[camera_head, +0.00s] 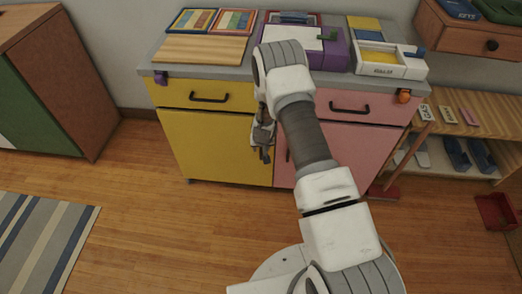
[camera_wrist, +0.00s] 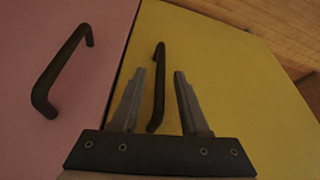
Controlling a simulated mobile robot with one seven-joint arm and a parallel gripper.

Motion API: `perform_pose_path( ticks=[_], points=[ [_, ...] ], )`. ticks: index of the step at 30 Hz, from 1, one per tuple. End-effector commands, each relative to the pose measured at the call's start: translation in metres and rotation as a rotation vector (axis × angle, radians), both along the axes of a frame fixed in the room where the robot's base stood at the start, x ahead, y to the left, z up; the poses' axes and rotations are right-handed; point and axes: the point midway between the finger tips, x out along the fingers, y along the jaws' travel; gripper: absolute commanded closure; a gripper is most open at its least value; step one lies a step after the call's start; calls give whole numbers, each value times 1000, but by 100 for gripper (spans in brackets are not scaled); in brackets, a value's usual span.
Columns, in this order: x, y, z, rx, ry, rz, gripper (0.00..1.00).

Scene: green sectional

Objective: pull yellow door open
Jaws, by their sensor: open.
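The yellow door (camera_head: 212,148) is on the left of the low cabinet, under a yellow drawer, and looks closed. In the wrist view the yellow door (camera_wrist: 240,90) fills the middle and right. Its black bar handle (camera_wrist: 158,62) lies between the two fingers of my gripper (camera_wrist: 159,74), with a gap on each side. I cannot tell how deep the fingers reach around it. My gripper (camera_head: 264,142) is open at the yellow door's right edge in the head view, where it and my arm hide the door's handle.
A pink door (camera_head: 350,152) adjoins the yellow one; its black handle (camera_wrist: 62,70) is close beside my gripper. The yellow drawer's handle (camera_head: 208,98) is above. Wooden floor (camera_head: 150,230) in front is clear, with a striped rug (camera_head: 45,240) at left and a red bin (camera_head: 497,211) at right.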

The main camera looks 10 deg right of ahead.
Motion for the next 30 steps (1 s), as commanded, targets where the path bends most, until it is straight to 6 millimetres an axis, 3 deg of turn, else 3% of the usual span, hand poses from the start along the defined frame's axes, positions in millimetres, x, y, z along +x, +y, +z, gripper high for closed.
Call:
perform_pose_path(
  ticks=[10,18,30],
  points=[
    [2,0,-4,0,0,0,55],
    [2,0,-3,0,0,0,100],
    [2,0,-3,0,0,0,100]
  ],
)
